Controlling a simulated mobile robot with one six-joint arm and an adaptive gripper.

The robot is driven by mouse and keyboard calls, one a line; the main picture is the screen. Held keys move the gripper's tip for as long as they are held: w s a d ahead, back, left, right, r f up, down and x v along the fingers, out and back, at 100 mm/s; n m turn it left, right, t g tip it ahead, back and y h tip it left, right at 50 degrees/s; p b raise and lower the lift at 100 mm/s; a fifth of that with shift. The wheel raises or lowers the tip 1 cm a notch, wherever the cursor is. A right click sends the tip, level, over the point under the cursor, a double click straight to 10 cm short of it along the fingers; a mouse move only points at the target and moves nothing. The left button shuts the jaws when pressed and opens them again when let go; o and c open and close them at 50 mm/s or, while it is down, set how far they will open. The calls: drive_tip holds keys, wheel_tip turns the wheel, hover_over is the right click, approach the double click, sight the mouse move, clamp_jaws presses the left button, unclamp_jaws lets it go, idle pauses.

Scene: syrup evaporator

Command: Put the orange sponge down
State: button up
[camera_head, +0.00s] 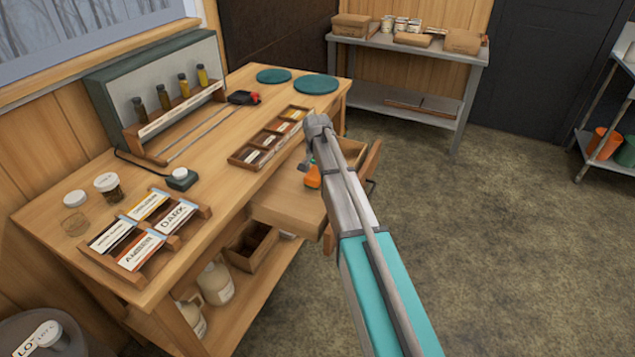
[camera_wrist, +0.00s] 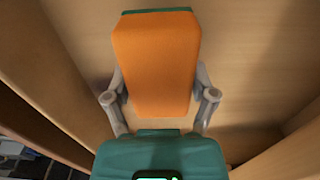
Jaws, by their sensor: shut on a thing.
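The orange sponge (camera_wrist: 153,62) has a green layer along its far edge. It fills the middle of the wrist view, between the two grey fingers of my gripper (camera_wrist: 157,85), which is shut on it. Pale wooden walls surround the sponge there. In the head view, a small part of the sponge (camera_head: 313,177) shows below my gripper (camera_head: 306,164), over the pulled-out drawer (camera_head: 290,207) of the workbench. My arm hides much of the drawer and the sponge. I cannot tell whether the sponge touches the drawer floor.
The workbench (camera_head: 215,160) carries a divided tray (camera_head: 240,158), a label rack (camera_head: 120,262), small jars and two teal discs (camera_head: 315,84). Jugs (camera_head: 217,284) and a wooden box (camera_head: 250,250) stand beneath. A metal table (camera_head: 450,52) is at the back.

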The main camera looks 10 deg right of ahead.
drive_tip(key=shift+f+b, duration=0.55)
drive_tip(key=shift+f, duration=0.35)
drive_tip(key=shift+f, duration=0.15)
drive_tip(key=o, duration=0.9)
drive_tip(key=shift+r, duration=0.25)
wheel_tip(320, 180, up, 12)
drive_tip(key=p, duration=1.2)
drive_tip(key=s+n, duration=0.2)
drive_tip(key=s, duration=0.7)
drive_tip(key=s+n, duration=0.2)
drive_tip(key=s, duration=0.8)
drive_tip(key=s+n, duration=0.3)
drive_tip(key=s, duration=0.7)
drive_tip(key=shift+s, duration=0.2)
